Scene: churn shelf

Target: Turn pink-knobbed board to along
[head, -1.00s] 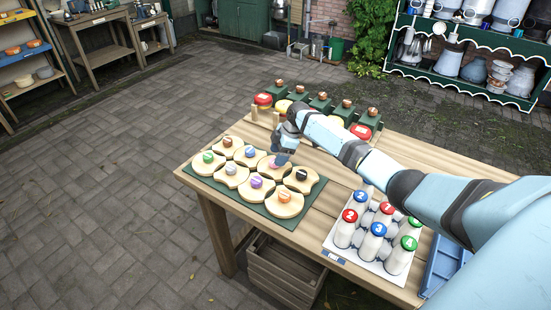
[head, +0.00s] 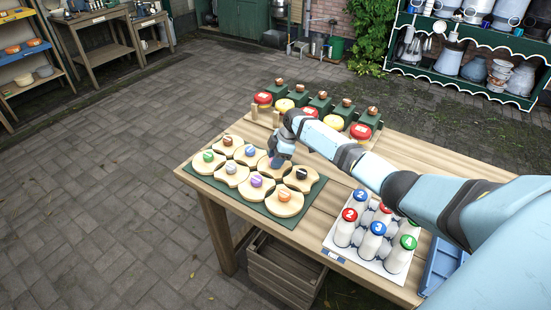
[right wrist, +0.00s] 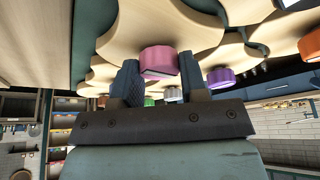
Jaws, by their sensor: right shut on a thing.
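The pink-knobbed board is a pale wooden round piece on the green mat (head: 228,193); in the right wrist view its pale wood (right wrist: 205,28) fills the top and its pink knob (right wrist: 158,60) sits between my fingers. My right gripper (head: 277,162) reaches down over the far right part of the mat and is shut on the pink knob; the fingers (right wrist: 158,76) flank it on both sides. In the head view the gripper mostly hides the knob and part of the board. My left gripper is not in view.
Boards with black (head: 301,174), purple (head: 257,181), blue (head: 250,151) and orange (head: 284,196) knobs sit close around. Numbered bottles (head: 377,229) stand on a white tray at right. Red and yellow lidded pots and green blocks line the back.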

